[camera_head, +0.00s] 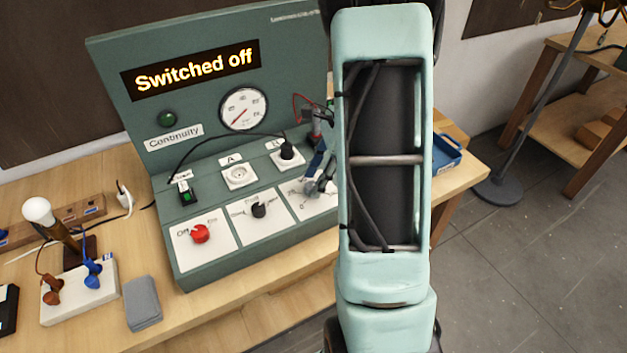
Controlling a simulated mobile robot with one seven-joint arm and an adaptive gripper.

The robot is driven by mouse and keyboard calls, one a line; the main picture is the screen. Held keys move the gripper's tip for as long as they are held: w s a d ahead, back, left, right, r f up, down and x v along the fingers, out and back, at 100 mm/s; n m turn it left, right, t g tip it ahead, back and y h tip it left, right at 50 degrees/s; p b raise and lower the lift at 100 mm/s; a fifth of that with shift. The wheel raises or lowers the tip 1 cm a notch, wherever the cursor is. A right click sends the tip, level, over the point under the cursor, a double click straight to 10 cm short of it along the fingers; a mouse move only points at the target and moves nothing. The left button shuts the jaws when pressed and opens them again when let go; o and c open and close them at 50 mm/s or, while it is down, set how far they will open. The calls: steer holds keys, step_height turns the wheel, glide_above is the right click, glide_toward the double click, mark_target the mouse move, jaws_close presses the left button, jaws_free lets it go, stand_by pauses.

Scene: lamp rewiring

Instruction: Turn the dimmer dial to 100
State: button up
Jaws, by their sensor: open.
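The green test panel (110,80) stands on the wooden bench, and its display (193,70) reads "Switched off". On its sloped front are a red knob (200,233) on a white plate marked "Off" and a black knob (259,210) on a middle plate. A third white plate (300,205) with a printed scale is to their right, partly hidden by my arm. My gripper (318,187) is at this third plate, mostly behind my arm, and open. I cannot make out the dimmer dial itself or whether the fingers touch it.
Sockets (240,175) sit above the plates; a black plug (287,149) is in the right one, with a cable. A bulb (38,211) on a stand, a white block (75,290) and a grey box (142,303) are at left. A blue tray (446,154) is at right.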

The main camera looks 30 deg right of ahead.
steer(key=v, duration=1.1)
